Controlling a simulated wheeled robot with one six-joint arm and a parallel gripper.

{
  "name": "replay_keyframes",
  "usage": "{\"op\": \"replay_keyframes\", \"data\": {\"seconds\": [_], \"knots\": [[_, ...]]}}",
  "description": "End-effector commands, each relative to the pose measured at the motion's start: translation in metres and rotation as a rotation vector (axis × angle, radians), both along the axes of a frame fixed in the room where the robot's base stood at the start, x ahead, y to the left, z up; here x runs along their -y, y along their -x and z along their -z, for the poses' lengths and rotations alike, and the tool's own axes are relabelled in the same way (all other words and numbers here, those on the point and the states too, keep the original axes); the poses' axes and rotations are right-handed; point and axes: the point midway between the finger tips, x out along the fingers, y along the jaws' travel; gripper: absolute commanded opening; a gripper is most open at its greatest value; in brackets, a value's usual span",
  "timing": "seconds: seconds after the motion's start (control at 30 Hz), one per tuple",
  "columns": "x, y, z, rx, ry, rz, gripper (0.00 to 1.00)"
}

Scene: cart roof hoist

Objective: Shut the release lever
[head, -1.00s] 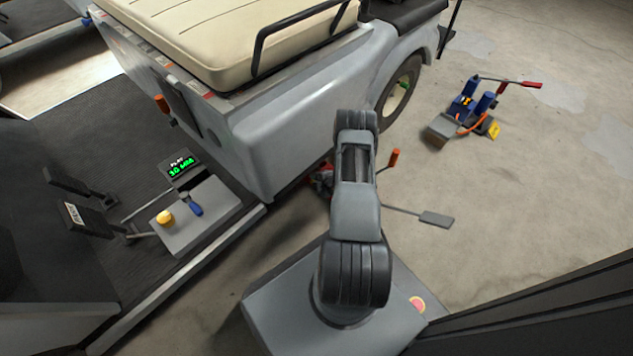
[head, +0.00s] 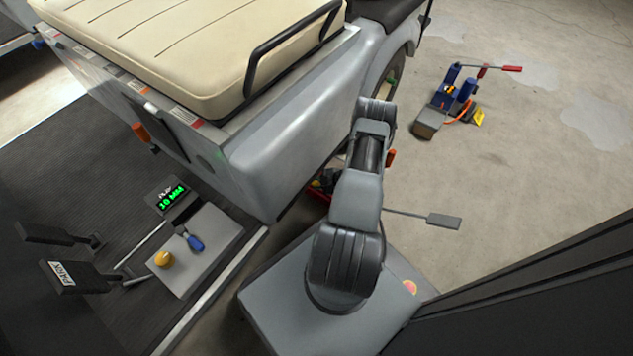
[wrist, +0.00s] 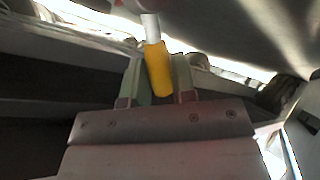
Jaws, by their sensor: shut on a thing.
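In the wrist view my gripper (wrist: 158,75) is shut around a lever with a yellow grip (wrist: 157,70) and a pale shaft above it. This looks like the release lever. In the head view my arm reaches beside the cart (head: 290,145) and hides my gripper and this lever. Part of a red jack (head: 318,190) shows low by the cart, left of my arm. An orange-red handle (head: 391,158) and a grey pedal (head: 443,221) on a rod show right of my arm.
A blue jack (head: 450,95) with a red-handled lever stands on open floor at right. At left are a pedal marked PARK (head: 72,275), a grey box (head: 205,250) with a yellow knob, and a green display (head: 171,198) that seems to read 10 MM.

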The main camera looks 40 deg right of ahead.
Motion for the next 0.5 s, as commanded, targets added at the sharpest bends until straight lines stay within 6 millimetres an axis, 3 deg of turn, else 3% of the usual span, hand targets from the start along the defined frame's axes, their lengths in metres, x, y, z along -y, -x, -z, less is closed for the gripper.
{"op": "replay_keyframes", "data": {"seconds": [0.5], "knots": [[0.019, -0.007, -0.007, -0.084, -0.341, -0.006, 0.00]]}}
